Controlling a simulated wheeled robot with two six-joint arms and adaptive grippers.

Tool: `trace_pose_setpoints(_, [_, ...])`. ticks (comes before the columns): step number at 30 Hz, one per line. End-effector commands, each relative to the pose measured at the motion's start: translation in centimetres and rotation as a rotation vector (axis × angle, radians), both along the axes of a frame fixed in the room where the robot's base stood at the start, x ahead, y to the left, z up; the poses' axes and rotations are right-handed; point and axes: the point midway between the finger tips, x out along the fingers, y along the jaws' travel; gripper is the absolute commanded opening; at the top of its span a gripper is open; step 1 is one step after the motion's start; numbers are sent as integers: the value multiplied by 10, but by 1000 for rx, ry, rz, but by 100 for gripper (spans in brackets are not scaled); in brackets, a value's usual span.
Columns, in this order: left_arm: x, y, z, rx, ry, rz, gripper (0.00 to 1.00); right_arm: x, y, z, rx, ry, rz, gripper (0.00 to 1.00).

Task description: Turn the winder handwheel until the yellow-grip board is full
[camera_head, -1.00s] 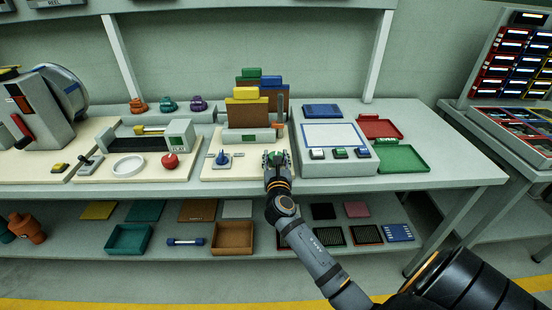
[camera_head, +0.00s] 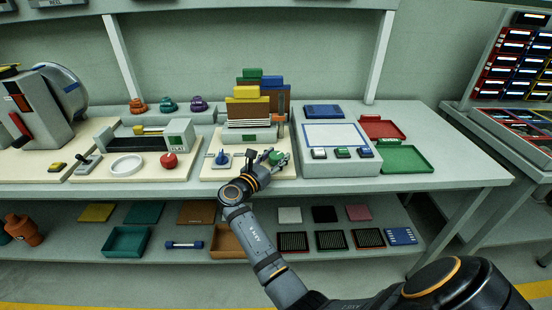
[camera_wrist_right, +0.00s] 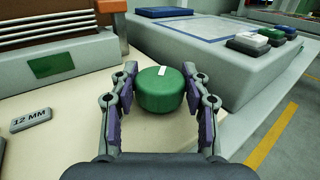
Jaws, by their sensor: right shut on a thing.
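The winder (camera_head: 247,136) is a pale block with a green display. The board with the yellow grip (camera_head: 246,92) stands upright in it, brown above with pale bands across its lower part. The green handwheel (camera_wrist_right: 163,92), a round knob with a white mark, sits in front of the winder's right end. My right gripper (camera_head: 276,159) is shut on the handwheel, one finger on each side, as the right wrist view (camera_wrist_right: 160,78) shows. The banded board's lower edge (camera_wrist_right: 65,32) also shows there. My left gripper is not in view.
Boards with green (camera_head: 252,73) and blue (camera_head: 271,81) grips stand behind. A blue knob (camera_head: 222,158) sits left of the handwheel. A pale console (camera_head: 333,166) with several buttons stands close on the right. Red and green trays (camera_head: 401,159) lie beyond it.

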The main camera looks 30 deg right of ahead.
Motion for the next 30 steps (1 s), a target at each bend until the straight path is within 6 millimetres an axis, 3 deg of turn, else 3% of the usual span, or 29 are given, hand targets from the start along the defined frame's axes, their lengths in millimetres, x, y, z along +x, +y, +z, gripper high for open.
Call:
trace_pose_setpoints(14, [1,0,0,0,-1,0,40,0,0,0,1,0,-14,15])
trace_pose_setpoints(15, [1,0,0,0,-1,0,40,0,0,0,1,0,-14,51])
trace_pose_setpoints(19, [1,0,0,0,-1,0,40,0,0,0,1,0,-13,69])
trace_pose_setpoints(30, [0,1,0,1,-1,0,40,0,0,4,1,-2,-13,71])
